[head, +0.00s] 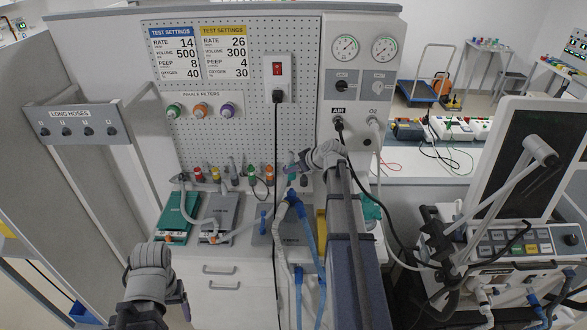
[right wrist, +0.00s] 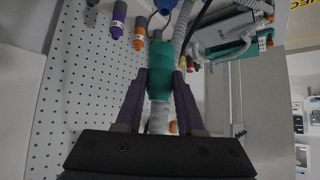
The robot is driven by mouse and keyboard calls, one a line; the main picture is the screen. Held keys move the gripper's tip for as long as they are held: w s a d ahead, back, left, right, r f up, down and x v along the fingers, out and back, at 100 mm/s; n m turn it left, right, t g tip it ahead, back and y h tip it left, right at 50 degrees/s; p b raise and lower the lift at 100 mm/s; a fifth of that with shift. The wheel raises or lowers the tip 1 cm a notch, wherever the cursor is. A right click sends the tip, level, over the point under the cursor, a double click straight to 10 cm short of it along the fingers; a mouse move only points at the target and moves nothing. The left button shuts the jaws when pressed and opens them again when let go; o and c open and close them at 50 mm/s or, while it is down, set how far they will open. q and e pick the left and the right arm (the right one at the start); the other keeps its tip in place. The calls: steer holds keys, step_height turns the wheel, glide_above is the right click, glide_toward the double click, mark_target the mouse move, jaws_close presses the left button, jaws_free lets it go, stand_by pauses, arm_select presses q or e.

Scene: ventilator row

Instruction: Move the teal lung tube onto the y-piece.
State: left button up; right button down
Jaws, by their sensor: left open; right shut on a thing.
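The teal lung tube end (right wrist: 160,70) is a teal cuff on a grey corrugated hose (right wrist: 159,120). It is between the two fingers of my right gripper (right wrist: 161,88), which is shut on it. In the head view my right gripper (head: 303,164) is raised in front of the pegboard, above the bench, with a bit of teal (head: 292,168) at its tip. Blue hoses (head: 306,225) come together at a dark joint (head: 293,197) below it; I cannot tell whether this is the y-piece. My left gripper (head: 148,314) is open at the lower left, clear of the bench things.
A teal test lung (head: 178,213) and a grey one (head: 220,208) lie on the bench. Coloured fittings (head: 200,174) line the pegboard's foot. A ventilator (head: 505,245) with a jointed arm stands at right. A black cable (head: 277,150) hangs down the board. Left of the bench is open floor.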

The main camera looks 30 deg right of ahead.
mark_target(295, 178)
steer(key=shift+f+b, duration=2)
steer(key=shift+f, duration=0.2)
steer(key=shift+f+b, duration=1.5)
steer(key=shift+c, duration=2.2)
jaws_free()
steer(key=shift+r, duration=0.1)
steer(key=p+v, duration=0.5)
steer(key=v, duration=0.2)
steer(key=shift+s+r, duration=0.25)
steer(key=shift+s, duration=0.05)
steer(key=shift+d, duration=0.1)
